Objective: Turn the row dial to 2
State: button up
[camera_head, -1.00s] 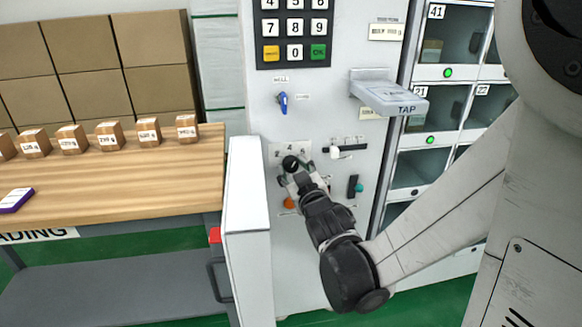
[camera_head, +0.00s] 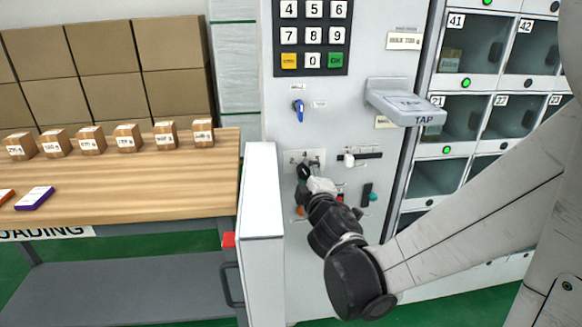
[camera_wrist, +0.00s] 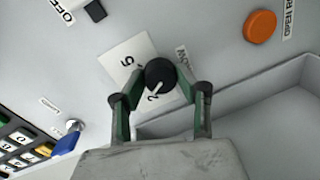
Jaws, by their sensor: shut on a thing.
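The row dial is a round black knob with a white pointer line. It shows in the wrist view (camera_wrist: 160,74) and, small and partly covered, in the head view (camera_head: 304,171). My gripper (camera_wrist: 160,82) is shut on the dial, with one finger on each side of it. In the wrist view the white line slants to the lower left, close to a figure that looks like 2. A white label plate (camera_wrist: 127,58) behind the dial shows a 5 and part of a ROW label; my gripper hides other marks.
A TAP reader shelf (camera_head: 404,103) juts out at upper right. An orange button (camera_wrist: 260,25) is near the dial. A white panel (camera_head: 261,200) stands out at left.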

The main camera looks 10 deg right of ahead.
jog(key=shift+n+h, duration=0.3)
jog(key=shift+n, duration=1.6)
jog(key=o, duration=1.1)
jog(key=shift+s+a+r, duration=0.2)
jog(key=shift+s+a, duration=0.05)
jog(key=shift+s, duration=1.75)
jog(key=shift+s+a+r, duration=0.2)
jog(key=shift+s+a, duration=0.05)
jog(key=shift+s, duration=1.7)
jog(key=shift+s+a+r, duration=0.2)
jog(key=shift+s+a, duration=0.05)
jog(key=shift+s, duration=1.75)
